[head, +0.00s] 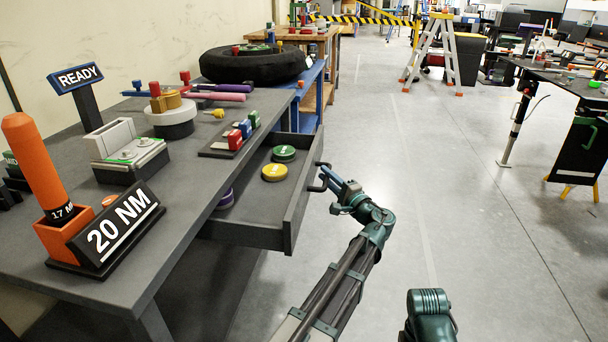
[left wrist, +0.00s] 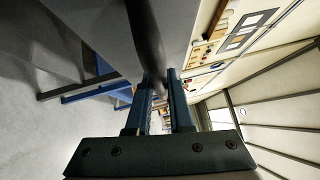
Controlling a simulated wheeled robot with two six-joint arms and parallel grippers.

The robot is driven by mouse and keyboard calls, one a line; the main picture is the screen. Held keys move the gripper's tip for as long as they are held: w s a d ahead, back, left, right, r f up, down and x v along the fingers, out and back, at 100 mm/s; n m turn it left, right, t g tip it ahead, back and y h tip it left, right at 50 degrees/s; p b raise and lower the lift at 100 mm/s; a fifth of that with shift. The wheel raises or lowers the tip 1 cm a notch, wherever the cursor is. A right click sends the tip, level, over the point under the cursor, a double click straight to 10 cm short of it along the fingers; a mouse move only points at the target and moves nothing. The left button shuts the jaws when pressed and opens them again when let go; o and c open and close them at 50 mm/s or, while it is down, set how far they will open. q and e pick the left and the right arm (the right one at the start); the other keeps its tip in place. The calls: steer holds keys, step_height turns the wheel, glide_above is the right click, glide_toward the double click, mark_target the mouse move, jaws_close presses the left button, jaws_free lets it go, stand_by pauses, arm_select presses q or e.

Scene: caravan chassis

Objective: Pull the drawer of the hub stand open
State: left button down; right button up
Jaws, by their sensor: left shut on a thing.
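The grey drawer (head: 291,215) of the hub stand (head: 180,225) is pulled out from under the top, with its inside open to view. A green disc (head: 284,153), a yellow disc (head: 275,172) and a purple disc (head: 226,198) lie in it. My left gripper (head: 327,177) is at the dark handle (head: 317,186) on the drawer front. In the left wrist view the handle bar (left wrist: 147,40) runs between the two blue fingers (left wrist: 160,95), which are shut on it. My right gripper is out of view; only a dark green part of my right arm shows at the bottom.
On the stand's top are a 20 NM sign (head: 122,230), an orange tool (head: 33,160) in its holder, a READY sign (head: 76,77) and a rack of coloured pieces (head: 236,138). A tyre (head: 252,66) lies farther back. The floor right of the drawer is clear.

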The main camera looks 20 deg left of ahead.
arm_select(q)
steer(key=shift+w+d, duration=0.2)
steer(key=shift+d, duration=0.75)
steer(key=shift+w+d, duration=0.25)
steer(key=shift+d, duration=0.75)
steer(key=shift+w+d, duration=0.2)
steer(key=shift+d, duration=0.75)
steer(key=c, duration=0.8)
jaws_free()
steer(key=shift+s, duration=0.1)
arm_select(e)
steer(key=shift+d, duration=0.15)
